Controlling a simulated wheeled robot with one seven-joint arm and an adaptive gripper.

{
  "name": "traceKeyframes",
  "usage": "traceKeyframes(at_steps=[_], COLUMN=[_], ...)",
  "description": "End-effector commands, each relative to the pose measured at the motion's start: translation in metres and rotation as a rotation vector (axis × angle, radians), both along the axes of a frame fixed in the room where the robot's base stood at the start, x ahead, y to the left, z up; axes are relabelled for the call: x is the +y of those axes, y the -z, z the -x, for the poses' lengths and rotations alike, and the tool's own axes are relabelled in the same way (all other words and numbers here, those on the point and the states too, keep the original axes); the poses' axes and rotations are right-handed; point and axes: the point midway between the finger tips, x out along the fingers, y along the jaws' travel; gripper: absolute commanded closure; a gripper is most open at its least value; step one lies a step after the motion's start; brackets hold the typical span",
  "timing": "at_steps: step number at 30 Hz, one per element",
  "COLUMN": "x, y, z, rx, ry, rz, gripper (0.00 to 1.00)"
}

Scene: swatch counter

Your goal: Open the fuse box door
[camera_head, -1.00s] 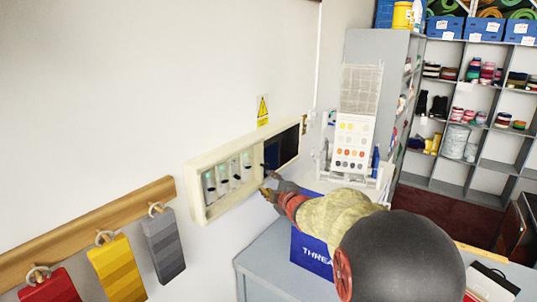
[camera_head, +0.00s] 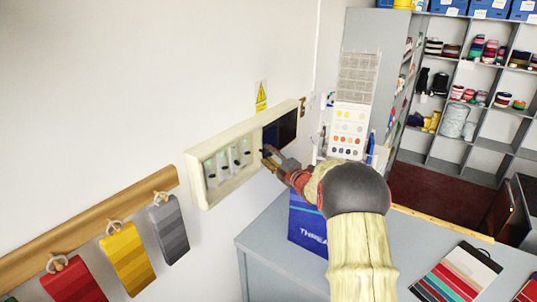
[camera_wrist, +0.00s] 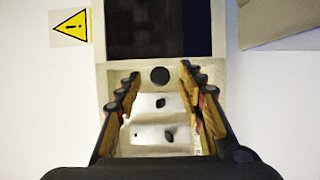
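The fuse box (camera_head: 197,190) is a long cream frame on the white wall, also in the wrist view (camera_wrist: 118,69). A dark panel (camera_head: 287,127) covers its right part; in the wrist view the panel (camera_wrist: 160,25) is at the top. White fuse units (camera_head: 222,170) show uncovered on the left. A round dark knob or hole (camera_wrist: 160,75) sits beside the panel's edge. My gripper (camera_head: 267,157) is at the box front near that edge. In the wrist view my gripper (camera_wrist: 158,80) is open, fingers either side of the round feature; contact cannot be told.
A yellow warning sign (camera_head: 261,96) is above the box. Swatches (camera_head: 127,257) hang from a wooden rail (camera_head: 90,222) at left. A blue box (camera_head: 305,222) stands on the grey counter (camera_head: 265,250) below my arm. A colour-chart stand (camera_head: 348,130) and shelves (camera_head: 450,150) are behind.

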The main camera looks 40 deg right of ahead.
Motion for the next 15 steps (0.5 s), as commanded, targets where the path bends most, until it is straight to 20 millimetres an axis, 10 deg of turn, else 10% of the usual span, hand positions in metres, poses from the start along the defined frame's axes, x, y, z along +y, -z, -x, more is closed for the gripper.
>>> traceKeyframes(at_steps=[15], x=[-0.0003], y=[0.0004], z=[-0.0058], rx=[0.001], ry=[0.001], rz=[0.000], gripper=[0.69])
